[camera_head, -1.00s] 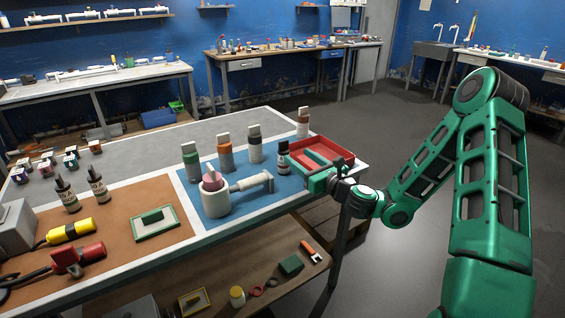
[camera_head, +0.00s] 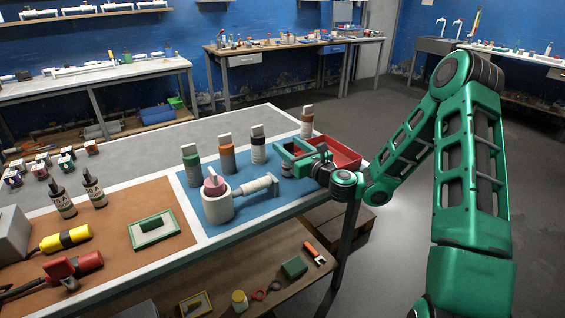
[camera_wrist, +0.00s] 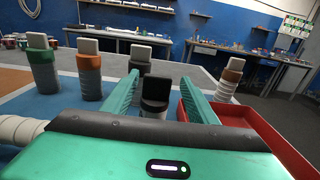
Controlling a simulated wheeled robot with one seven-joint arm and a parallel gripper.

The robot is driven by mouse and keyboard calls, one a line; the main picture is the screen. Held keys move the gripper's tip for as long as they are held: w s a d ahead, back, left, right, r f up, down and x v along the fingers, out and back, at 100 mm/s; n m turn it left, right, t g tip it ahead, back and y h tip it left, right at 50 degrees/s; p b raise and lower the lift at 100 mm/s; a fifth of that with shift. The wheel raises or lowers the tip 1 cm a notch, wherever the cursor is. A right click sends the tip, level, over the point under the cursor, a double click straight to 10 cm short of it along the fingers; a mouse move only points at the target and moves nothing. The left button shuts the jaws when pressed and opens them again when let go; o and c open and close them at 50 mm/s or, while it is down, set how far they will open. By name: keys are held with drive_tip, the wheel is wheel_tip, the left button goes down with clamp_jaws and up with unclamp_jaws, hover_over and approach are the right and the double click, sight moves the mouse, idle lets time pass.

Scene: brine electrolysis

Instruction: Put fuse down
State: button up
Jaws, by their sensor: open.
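A short fuse with a black cap and pale body (camera_wrist: 155,92) stands upright between my gripper's fingers in the wrist view. My gripper (camera_head: 284,150) has green fingers spread apart. In the wrist view the gripper (camera_wrist: 159,76) shows a gap on both sides of the black cap.
Banded cylinders, green (camera_head: 190,165), orange (camera_head: 227,158), black (camera_head: 258,148) and brown (camera_head: 306,122), stand close by. A red tray (camera_head: 345,152) lies right of my gripper. A white cup-shaped holder with side arm (camera_head: 218,206) stands in front.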

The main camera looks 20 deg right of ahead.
drive_tip(key=shift+a, duration=0.2)
clamp_jaws()
drive_tip(key=shift+r, duration=0.15)
